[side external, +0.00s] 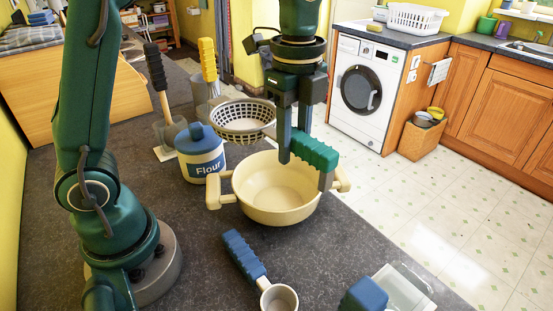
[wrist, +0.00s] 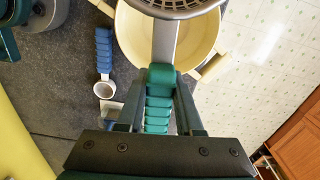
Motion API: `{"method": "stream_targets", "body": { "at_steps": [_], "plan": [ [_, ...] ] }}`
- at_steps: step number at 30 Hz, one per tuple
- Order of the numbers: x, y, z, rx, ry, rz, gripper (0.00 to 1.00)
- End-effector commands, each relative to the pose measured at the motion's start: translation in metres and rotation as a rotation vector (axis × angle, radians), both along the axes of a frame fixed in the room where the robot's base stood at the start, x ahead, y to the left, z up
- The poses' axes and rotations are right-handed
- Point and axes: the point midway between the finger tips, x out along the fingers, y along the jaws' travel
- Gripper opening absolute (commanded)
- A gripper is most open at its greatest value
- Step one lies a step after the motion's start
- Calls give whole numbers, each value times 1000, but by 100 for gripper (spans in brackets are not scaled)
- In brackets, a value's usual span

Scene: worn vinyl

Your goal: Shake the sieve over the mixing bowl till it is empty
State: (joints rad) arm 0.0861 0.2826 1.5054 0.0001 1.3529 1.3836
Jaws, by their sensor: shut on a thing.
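My gripper (side external: 295,142) is shut on the ribbed teal handle (side external: 315,152) of the sieve. The sieve's grey slotted basket (side external: 228,121) is held in the air, up and left of the cream mixing bowl (side external: 276,213) in the side view. The basket looks pale inside; I cannot tell whether that is flour. In the wrist view, only part of the basket (wrist: 185,6) shows at the top edge, overlapping the bowl (wrist: 128,40). The handle (wrist: 159,100) lies between the fingers. The bowl stands upright on the dark worktop, its visible inside plain cream.
A white Flour jar (side external: 201,160) with a blue lid stands left of the bowl. A blue-handled cup (side external: 279,298) lies in front. A clear container (side external: 405,290) sits at front right.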

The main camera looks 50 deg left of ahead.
Motion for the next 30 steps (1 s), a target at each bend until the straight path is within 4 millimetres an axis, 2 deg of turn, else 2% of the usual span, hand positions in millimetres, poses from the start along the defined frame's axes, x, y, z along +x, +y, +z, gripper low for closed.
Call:
{"method": "stream_targets", "body": {
  "at_steps": [3, 8, 14, 19, 24, 30],
  "plan": [
    [0, 16, 10, 0, -3, 4, 0],
    [4, 21, 10, 0, -23, -10, 0],
    [-4, -24, -9, -2, -26, -178, 0],
    [-21, -61, -22, -1, -14, -315, 0],
    [-32, -77, -26, 0, -1, -386, 0],
    [-34, -80, -26, 0, -1, -395, 0]
  ]
}}
